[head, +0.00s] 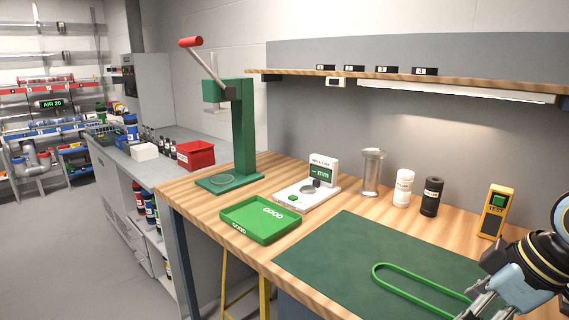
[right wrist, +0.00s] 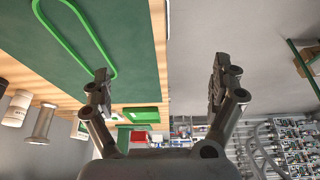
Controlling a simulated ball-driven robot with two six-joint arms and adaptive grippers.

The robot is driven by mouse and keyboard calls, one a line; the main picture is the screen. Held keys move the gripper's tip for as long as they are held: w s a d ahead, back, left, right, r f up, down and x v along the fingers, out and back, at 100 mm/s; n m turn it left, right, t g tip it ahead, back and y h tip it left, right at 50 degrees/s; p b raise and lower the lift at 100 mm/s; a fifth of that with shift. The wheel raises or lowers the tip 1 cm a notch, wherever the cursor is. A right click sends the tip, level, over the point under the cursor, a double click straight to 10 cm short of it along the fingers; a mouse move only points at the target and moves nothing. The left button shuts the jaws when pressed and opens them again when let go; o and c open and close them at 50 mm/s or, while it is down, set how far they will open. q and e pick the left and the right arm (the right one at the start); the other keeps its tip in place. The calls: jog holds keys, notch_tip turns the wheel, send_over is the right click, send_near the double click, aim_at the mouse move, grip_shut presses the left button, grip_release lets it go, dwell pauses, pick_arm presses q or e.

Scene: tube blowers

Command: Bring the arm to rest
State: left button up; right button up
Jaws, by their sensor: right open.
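My right arm enters the head view at the lower right. My right gripper (head: 478,300) is low over the right end of a green loop (head: 402,284) that lies on a dark green mat (head: 335,250). In the right wrist view the two fingers of this gripper (right wrist: 161,82) stand wide apart with nothing between them. There the loop (right wrist: 67,46) lies on the mat beyond the left finger, and I cannot tell whether they touch. My left gripper is not in view.
A green tray (head: 260,222) marked GOOD, a white gauge (head: 306,195), a green lever press (head: 240,135), a metal cylinder (head: 372,172), two bottles (head: 403,188) and a yellow tester (head: 496,212) stand on the wooden bench. A shelf (head: 400,74) hangs above. Open floor (head: 70,250) is at left.

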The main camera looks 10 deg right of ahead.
jog(key=s+a+f+m+h, duration=0.1)
jog(key=s+a+m+h, duration=0.15)
jog(key=s, duration=0.55)
jog(key=s+a+f+m+h, duration=0.1)
jog(key=s+m, duration=0.3)
jog(key=s, duration=0.3)
notch_tip(320, 180, down, 32)
jog(key=s+d+r+g+b, duration=0.1)
jog(key=d+b, duration=0.2)
jog(key=b, duration=0.4)
jog(key=s+f+b, duration=0.3)
jog(key=s+f, duration=0.6)
jog(key=f, duration=0.3)
jog(key=s+f+g+b, duration=0.1)
jog(key=s+f+b, duration=0.3)
jog(key=s+f, duration=0.6)
notch_tip(320, 180, down, 3)
jog(key=shift+d+f+m+g, duration=0.1)
jog(key=shift+d+m+g, duration=0.2)
jog(key=shift+d+m, duration=0.15)
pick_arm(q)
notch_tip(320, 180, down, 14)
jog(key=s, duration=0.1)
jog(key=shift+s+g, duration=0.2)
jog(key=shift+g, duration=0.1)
pick_arm(e)
jog(key=shift+s, duration=0.35)
jog(key=shift+c, duration=0.3)
